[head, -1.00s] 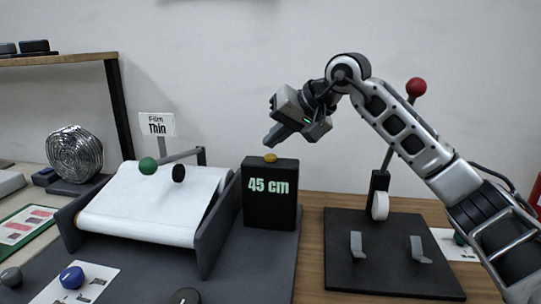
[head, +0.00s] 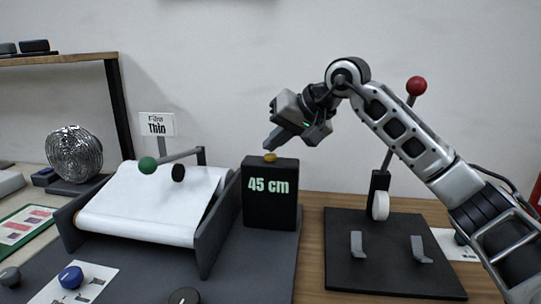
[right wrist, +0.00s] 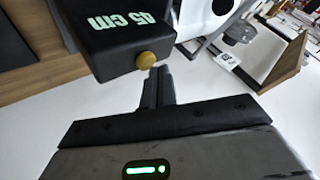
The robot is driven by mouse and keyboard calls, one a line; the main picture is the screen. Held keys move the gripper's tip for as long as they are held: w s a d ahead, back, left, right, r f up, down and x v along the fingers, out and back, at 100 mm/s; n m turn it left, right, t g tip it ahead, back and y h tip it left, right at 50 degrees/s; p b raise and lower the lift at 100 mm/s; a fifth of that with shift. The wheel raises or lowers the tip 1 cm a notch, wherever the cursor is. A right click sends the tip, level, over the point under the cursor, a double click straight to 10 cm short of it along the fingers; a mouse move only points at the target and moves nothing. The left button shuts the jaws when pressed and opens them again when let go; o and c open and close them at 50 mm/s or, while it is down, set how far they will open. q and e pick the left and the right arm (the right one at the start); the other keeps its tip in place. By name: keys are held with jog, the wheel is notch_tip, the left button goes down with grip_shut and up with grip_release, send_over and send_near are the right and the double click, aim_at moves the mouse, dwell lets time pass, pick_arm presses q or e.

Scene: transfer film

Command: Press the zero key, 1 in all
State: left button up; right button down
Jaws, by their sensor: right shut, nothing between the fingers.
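The black display box (head: 270,210) stands upright on the dark grey base and reads "45 cm". A small round yellow key (head: 270,157), which I take to be the zero key, sits on its top. My right gripper (head: 268,148) is shut and empty, pointing down with its fingertips just above the key. In the right wrist view the yellow key (right wrist: 147,60) is right by the shut fingertips (right wrist: 160,72); I cannot tell whether they touch. My left gripper is in neither view.
A film roll cradle (head: 205,250) with a white sheet and a green-knobbed lever (head: 147,166) stands left of the display. A black stand (head: 385,275) with a red-knobbed lever (head: 416,87) is at right. A blue knob (head: 71,277) lies front left.

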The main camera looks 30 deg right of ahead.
aim_at(275, 162)
jog(key=shift+f+b, duration=0.35)
jog(key=shift+f, duration=0.2)
dwell(0.4)
jog(key=shift+r, duration=0.1)
jog(key=shift+r+p, duration=0.85)
notch_tip(275, 162, up, 5)
jog(key=p, duration=0.4)
jog(key=shift+r, duration=0.1)
dwell(0.9)
